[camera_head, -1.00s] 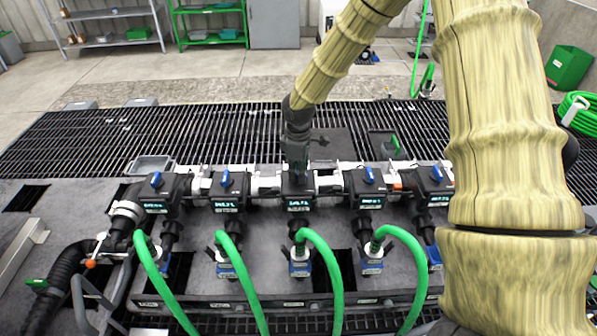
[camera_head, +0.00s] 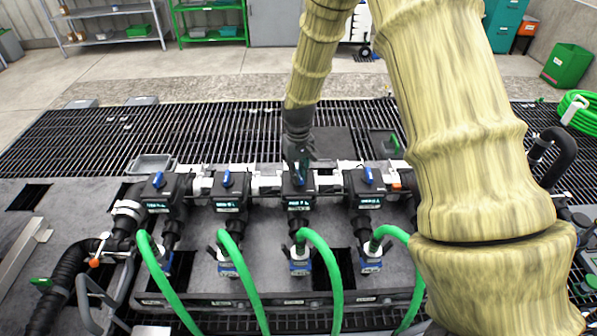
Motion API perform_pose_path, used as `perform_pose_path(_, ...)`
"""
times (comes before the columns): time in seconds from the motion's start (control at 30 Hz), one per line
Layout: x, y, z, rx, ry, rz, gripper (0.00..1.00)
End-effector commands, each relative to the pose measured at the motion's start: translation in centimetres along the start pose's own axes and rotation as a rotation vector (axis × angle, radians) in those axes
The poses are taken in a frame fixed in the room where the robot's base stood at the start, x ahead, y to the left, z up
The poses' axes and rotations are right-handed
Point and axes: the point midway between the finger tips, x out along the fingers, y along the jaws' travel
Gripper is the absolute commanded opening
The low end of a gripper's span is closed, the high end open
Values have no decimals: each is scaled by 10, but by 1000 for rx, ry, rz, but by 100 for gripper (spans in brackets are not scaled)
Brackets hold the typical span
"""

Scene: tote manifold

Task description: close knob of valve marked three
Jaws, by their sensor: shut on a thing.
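A row of black valves with blue knobs and small lit labels crosses the manifold. The middle valve (camera_head: 298,193), third from the left, has its blue knob (camera_head: 299,178) just below my gripper (camera_head: 299,168). My gripper points down and is shut on this knob; its fingers are small and partly blend with the dark valve. The label is too small to read surely. The first valve (camera_head: 160,197), second valve (camera_head: 229,193) and fourth valve (camera_head: 367,190) stand to either side with their knobs uncovered. My arm covers the right end of the row.
Green hoses (camera_head: 248,285) loop forward from the valve outlets. A black corrugated hose (camera_head: 60,280) lies at the left. A dark floor grating (camera_head: 200,130) lies behind the manifold. Shelves (camera_head: 110,28) and a green bin (camera_head: 567,64) stand farther back.

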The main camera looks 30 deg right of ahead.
Motion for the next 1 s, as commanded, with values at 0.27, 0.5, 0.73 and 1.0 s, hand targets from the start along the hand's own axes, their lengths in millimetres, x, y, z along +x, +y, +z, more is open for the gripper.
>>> perform_pose_path(0.27,-2,1,-2,208,5,2,0)
perform_pose_path(0.5,-2,0,-3,322,6,0,0)
perform_pose_path(0.73,-2,1,-3,369,6,0,0)
perform_pose_path(1.0,-2,1,-3,377,7,0,0)
